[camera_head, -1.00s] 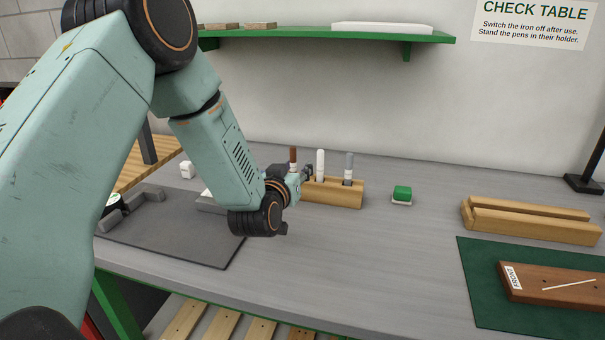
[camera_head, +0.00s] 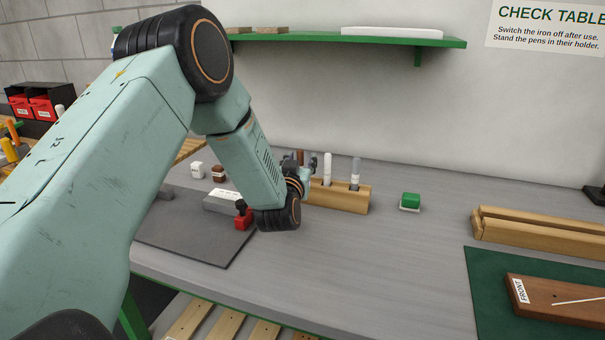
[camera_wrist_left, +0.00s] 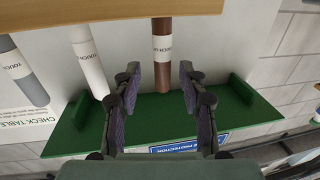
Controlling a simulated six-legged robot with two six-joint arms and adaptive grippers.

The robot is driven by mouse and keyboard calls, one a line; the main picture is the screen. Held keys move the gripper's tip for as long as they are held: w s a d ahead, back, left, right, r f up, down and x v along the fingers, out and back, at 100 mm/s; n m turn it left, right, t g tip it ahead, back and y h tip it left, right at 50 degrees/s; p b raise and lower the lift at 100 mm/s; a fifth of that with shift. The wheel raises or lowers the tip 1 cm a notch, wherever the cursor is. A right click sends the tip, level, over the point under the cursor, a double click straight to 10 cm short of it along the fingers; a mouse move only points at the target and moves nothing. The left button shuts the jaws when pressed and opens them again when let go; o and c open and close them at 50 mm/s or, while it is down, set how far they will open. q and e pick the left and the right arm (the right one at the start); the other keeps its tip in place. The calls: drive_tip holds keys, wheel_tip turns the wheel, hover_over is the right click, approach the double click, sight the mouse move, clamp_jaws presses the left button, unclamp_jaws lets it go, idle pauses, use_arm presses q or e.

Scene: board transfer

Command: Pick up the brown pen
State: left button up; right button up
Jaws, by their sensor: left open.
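The brown pen (camera_wrist_left: 162,55) stands in the wooden holder (camera_head: 345,198), left of a white pen (camera_head: 327,168) and a grey pen (camera_head: 355,173). In the head view only a small part of the brown pen (camera_head: 300,157) shows between my fingers. My left gripper (camera_head: 302,159) is open at the holder's left end. In the left wrist view, which is upside down, its two fingers (camera_wrist_left: 160,77) stand on either side of the brown pen's free end, with gaps on both sides. My right gripper is not in view.
A green-topped block (camera_head: 410,201) sits right of the holder. A wooden rest (camera_head: 540,230) and a green mat (camera_head: 485,290) lie farther right. A red object (camera_head: 243,220) is by the dark mat (camera_head: 190,240) at left. The green shelf (camera_head: 380,43) is above.

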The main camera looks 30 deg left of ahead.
use_arm(q)
drive_tip(key=shift+w+a, duration=0.2)
drive_tip(key=shift+w, duration=0.2)
drive_tip(key=shift+w+a+f, duration=0.15)
drive_tip(key=shift+w+a, duration=0.2)
drive_tip(key=shift+a, duration=0.15)
drive_tip(key=shift+d, duration=0.35)
drive_tip(key=shift+c, duration=1.3)
drive_tip(key=shift+a, duration=0.2)
drive_tip(key=c, duration=0.4)
clamp_jaws()
drive_tip(key=shift+d, duration=0.1)
wheel_tip(320, 180, up, 9)
drive_tip(key=shift+r+p, duration=0.1)
drive_tip(key=shift+p, duration=0.55)
drive_tip(key=shift+r, duration=0.45)
